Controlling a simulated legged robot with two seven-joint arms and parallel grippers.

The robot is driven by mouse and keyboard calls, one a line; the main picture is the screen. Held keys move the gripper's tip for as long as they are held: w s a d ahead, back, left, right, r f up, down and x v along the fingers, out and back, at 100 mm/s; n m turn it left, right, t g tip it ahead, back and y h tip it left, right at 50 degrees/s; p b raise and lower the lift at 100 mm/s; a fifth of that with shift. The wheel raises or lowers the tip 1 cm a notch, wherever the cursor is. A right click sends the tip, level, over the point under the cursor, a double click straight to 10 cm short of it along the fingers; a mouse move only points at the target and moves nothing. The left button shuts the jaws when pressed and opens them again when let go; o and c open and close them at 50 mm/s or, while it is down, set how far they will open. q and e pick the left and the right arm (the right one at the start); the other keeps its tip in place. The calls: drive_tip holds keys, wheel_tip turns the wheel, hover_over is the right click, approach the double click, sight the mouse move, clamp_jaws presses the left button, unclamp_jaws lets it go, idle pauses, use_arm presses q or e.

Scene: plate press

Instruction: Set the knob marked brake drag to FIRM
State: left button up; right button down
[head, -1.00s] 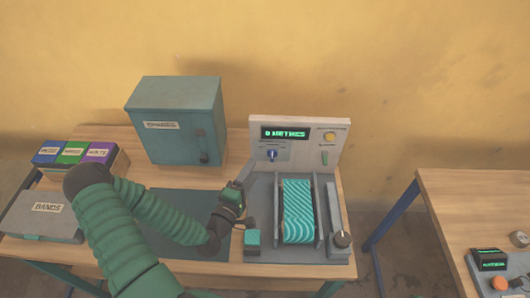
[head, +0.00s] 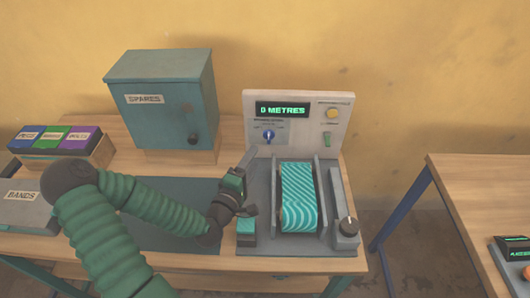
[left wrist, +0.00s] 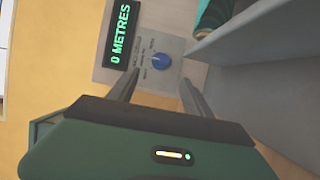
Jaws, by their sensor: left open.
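A blue knob (head: 268,136) sits on the pale upright panel, below the green display. Its small lettering is too small to read in the head view. In the left wrist view the blue knob (left wrist: 160,60) shows beyond and between the fingers, with a pale pointer line and blurred labels around it. My left gripper (head: 247,172) is open and empty, in front of the panel, lower and to the left of the knob. Its two grey fingers (left wrist: 160,78) stand apart and do not appear to touch the knob. My right gripper is not in view.
The display (head: 282,110) reads 0 METRES. A teal striped band (head: 299,195) runs between upright plates. A black-topped knob (head: 347,226) stands at right. The spares cabinet (head: 160,100) is left.

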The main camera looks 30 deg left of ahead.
sight(268, 141)
use_arm(q)
drive_tip(key=w+a+b, duration=0.1)
drive_tip(key=w+b, duration=0.1)
drive_tip(key=w, duration=0.7)
drive_tip(key=shift+w+a+f+b, duration=0.25)
drive_tip(key=shift+w+a+b, duration=0.05)
drive_tip(key=shift+a, duration=0.05)
drive_tip(key=shift+d+r, duration=0.25)
drive_tip(key=shift+d, duration=0.3)
drive_tip(key=shift+c, duration=1.3)
drive_tip(key=shift+a, duration=0.15)
drive_tip(key=c, duration=0.7)
clamp_jaws()
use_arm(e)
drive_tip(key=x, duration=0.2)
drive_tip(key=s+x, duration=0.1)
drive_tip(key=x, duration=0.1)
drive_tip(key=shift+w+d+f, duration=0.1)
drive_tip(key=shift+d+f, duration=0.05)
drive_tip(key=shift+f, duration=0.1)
